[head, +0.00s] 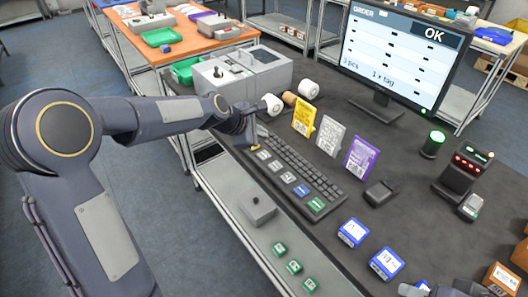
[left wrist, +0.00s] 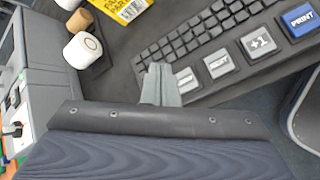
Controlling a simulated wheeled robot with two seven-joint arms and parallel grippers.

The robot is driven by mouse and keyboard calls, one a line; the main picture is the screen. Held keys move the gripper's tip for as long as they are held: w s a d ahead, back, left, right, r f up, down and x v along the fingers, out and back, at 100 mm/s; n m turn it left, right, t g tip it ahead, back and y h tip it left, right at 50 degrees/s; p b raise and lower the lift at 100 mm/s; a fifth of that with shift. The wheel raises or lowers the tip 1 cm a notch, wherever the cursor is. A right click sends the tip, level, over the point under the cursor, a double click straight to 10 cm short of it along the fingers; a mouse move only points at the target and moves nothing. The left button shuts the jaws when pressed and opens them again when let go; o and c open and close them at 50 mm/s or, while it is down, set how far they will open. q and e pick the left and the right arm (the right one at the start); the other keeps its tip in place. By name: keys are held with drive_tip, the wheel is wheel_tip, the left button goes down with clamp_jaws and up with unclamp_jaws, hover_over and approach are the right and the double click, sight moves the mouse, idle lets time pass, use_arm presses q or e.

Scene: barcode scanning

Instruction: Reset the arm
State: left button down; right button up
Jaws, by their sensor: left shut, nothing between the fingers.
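My left arm comes in from the left in the head view. My left gripper (head: 252,147) is shut and empty, over the left end of the black keyboard (head: 305,170). In the left wrist view, the shut fingers (left wrist: 160,78) show beside the keyboard's grey keys (left wrist: 215,63). Grey parts that look like my right gripper (head: 440,290) are cut off by the bottom edge of the head view; its jaws cannot be made out.
Yellow (head: 304,116), white (head: 328,137) and purple (head: 361,158) packets stand behind the keyboard. A grey printer (head: 240,78), white rolls (head: 308,89) and a monitor (head: 400,55) stand further back. Blue boxes (head: 353,232) lie at the front right, near a black scanner (head: 381,192).

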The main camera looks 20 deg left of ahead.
idle(0.6)
use_arm(q)
drive_tip(key=s+a+r+m+g, duration=0.1)
drive_tip(key=s+r+m, duration=0.3)
drive_tip(key=s, duration=0.5)
drive_tip(key=s+a+r+m, duration=0.1)
drive_tip(key=s+a+m, duration=0.1)
drive_tip(key=s+m, duration=0.5)
drive_tip(key=s+f+m, duration=0.2)
drive_tip(key=s+m, duration=0.2)
drive_tip(key=s, duration=0.5)
drive_tip(key=s+f+m+g+y, duration=0.1)
drive_tip(key=s+m, duration=0.3)
drive_tip(key=s, duration=0.5)
drive_tip(key=shift+s+f, duration=0.4)
drive_tip(key=shift+f, duration=0.4)
drive_tip(key=shift+d, duration=0.1)
